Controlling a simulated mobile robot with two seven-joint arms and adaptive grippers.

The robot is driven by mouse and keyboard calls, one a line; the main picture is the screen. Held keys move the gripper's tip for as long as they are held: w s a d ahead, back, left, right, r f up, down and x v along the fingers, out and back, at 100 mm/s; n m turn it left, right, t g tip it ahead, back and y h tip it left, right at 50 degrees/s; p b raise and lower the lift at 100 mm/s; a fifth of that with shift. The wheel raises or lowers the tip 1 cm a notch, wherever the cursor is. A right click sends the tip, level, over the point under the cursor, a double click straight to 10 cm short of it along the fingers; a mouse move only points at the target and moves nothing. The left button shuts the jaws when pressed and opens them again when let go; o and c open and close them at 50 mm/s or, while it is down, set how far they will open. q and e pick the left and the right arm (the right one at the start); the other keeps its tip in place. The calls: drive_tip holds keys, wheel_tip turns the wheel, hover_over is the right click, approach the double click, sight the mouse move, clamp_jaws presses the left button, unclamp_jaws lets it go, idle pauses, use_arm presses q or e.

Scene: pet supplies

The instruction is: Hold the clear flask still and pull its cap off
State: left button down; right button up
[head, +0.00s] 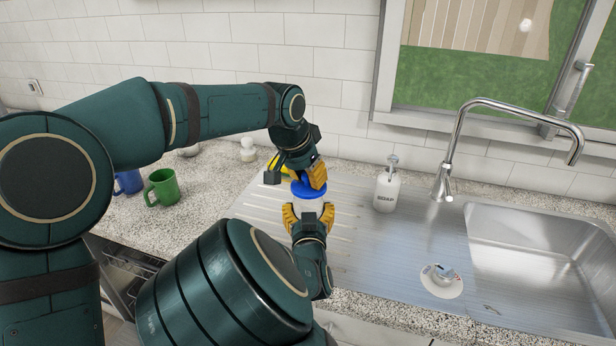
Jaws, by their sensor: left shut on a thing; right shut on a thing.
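The clear flask (311,207) stands upright over the ribbed steel drainboard, its lower part hidden by my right gripper. Its blue cap (309,189) is at the top of the flask; I cannot tell whether there is a gap between them. My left gripper (312,180) comes down from above and is shut on the blue cap. My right gripper (308,217) is below it, shut around the flask's body with yellow fingers on both sides.
A white soap dispenser (386,188) stands just right of the flask. Further right are the faucet (447,170), the sink basin (550,240) and a small item (440,278) at the front. A green mug (163,187) and a blue mug (128,182) stand on the counter at left.

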use_arm(q)
drive_tip(key=shift+r, duration=0.1)
drive_tip(key=shift+r, duration=1.9)
use_arm(e)
drive_tip(key=o, duration=1.2)
drive_tip(key=shift+o, duration=0.2)
